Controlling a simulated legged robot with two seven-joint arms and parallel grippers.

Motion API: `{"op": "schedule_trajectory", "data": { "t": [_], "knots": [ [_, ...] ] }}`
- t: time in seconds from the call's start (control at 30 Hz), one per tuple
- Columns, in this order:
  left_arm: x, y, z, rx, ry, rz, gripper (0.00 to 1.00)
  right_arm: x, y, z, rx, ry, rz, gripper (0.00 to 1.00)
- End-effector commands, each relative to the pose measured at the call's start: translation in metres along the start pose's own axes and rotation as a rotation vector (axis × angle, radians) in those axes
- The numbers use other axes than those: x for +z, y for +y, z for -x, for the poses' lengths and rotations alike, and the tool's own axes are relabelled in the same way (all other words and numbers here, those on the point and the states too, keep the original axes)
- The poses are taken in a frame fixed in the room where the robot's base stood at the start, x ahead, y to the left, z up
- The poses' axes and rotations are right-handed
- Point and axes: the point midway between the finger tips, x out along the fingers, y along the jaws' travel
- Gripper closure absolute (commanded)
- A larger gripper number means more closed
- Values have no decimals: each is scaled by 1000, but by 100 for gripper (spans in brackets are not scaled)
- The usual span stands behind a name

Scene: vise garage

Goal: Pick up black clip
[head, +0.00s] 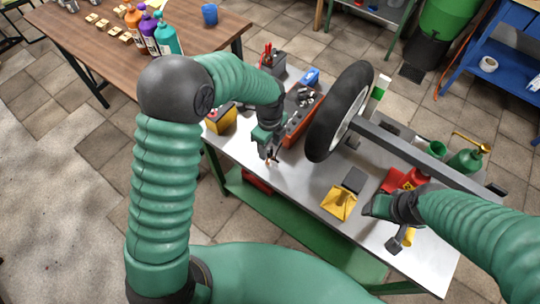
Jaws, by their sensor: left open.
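My left gripper (270,158) points down over the left part of the grey workbench (310,172), with its jaws open. Small dark and orange-brown bits show at its fingertips; I cannot tell whether one of them is the black clip. No black clip can be made out for certain elsewhere.
A wheel (338,112) with a black tyre stands on the bench, beside a red toolbox (302,112). A yellow piece (339,203) and a dark block (354,180) lie between my grippers. A green watering can (466,160) is far right. A wooden table (95,45) holds bottles.

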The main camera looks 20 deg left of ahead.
Motion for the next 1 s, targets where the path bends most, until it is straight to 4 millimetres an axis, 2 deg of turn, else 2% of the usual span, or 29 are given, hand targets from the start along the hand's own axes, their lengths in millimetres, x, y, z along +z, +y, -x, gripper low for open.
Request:
{"op": "schedule_trajectory", "data": {
  "t": [0.33, 0.43, 0.6, 1.0],
  "knots": [
    [3, -6, -54, 2, 6, 1, 50, 2, 0, -6, 0, 0, -1, 36],
    [4, -6, -60, 1, 5, 2, 50, 1, 0, -6, 0, 0, 0, 36],
    [3, -6, -60, -1, 4, 2, 50, 1, 0, -6, 0, 0, 0, 36],
    [3, -6, -60, 0, 4, 1, 100, 1, 0, -6, 0, 0, -1, 36]
  ]
}}
